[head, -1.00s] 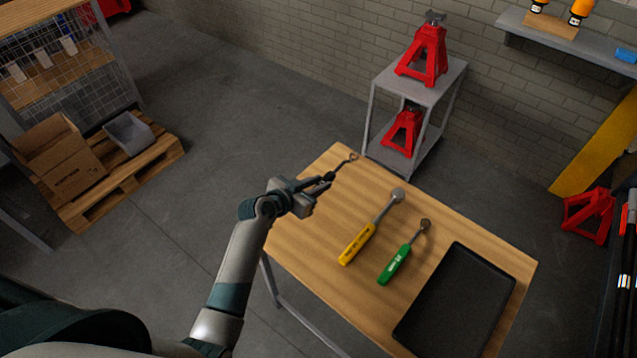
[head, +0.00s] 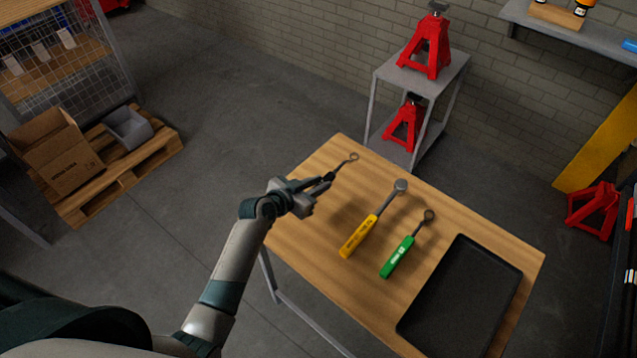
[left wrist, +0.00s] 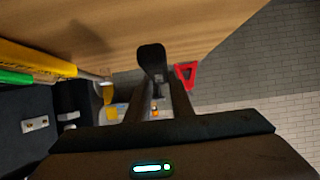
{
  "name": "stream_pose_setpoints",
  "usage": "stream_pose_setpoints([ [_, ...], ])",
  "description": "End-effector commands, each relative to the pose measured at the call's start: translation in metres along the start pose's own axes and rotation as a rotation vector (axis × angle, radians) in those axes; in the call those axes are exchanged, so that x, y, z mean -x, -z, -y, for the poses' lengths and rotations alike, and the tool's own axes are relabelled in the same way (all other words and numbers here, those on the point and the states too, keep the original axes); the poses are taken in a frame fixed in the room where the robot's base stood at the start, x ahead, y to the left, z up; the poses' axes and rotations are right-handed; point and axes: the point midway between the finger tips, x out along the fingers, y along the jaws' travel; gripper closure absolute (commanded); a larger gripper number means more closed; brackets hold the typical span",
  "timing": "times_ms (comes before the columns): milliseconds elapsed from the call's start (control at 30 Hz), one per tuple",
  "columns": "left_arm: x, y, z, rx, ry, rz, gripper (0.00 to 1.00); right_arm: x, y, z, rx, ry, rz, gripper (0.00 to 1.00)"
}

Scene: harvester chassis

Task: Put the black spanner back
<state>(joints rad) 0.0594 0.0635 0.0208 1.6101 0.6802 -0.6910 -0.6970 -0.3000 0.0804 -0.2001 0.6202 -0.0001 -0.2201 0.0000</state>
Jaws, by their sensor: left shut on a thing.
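My left gripper (head: 322,189) is shut on the black spanner (head: 345,164) over the far left part of the wooden table (head: 300,232). The spanner's ring end points away from me, toward the table's far corner. Its handle is mostly hidden by the fingers. In the left wrist view, the dark spanner (left wrist: 152,60) shows between the fingers (left wrist: 157,100), near the table surface. I cannot tell whether it touches the table. My right gripper is not in view.
A yellow-handled tool (head: 358,236) and a green-handled tool (head: 397,257) lie right of the spanner. A black tray (head: 462,300) is at the table's right end. A grey stand (head: 395,72) with red jacks stands beyond the table. Bare wood lies around the tools.

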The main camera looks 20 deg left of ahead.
Motion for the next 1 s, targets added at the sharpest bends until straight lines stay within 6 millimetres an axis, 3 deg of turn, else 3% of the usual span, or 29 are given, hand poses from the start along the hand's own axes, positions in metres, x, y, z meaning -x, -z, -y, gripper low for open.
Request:
stream_pose_setpoints([
  [333,-0.012,-0.024,0.0,0.0,0.001,-0.002,1.0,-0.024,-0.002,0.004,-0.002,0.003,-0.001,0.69],
  [867,-0.015,-0.029,0.0,0.0,0.001,-0.002,1.0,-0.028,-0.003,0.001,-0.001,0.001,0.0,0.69],
  [900,-0.015,-0.029,0.0,0.0,0.001,-0.002,0.77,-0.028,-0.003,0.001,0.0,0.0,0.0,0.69],
  [1000,-0.015,-0.029,0.0,0.0,0.001,-0.002,0.58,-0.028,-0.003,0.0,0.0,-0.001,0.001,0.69],
])
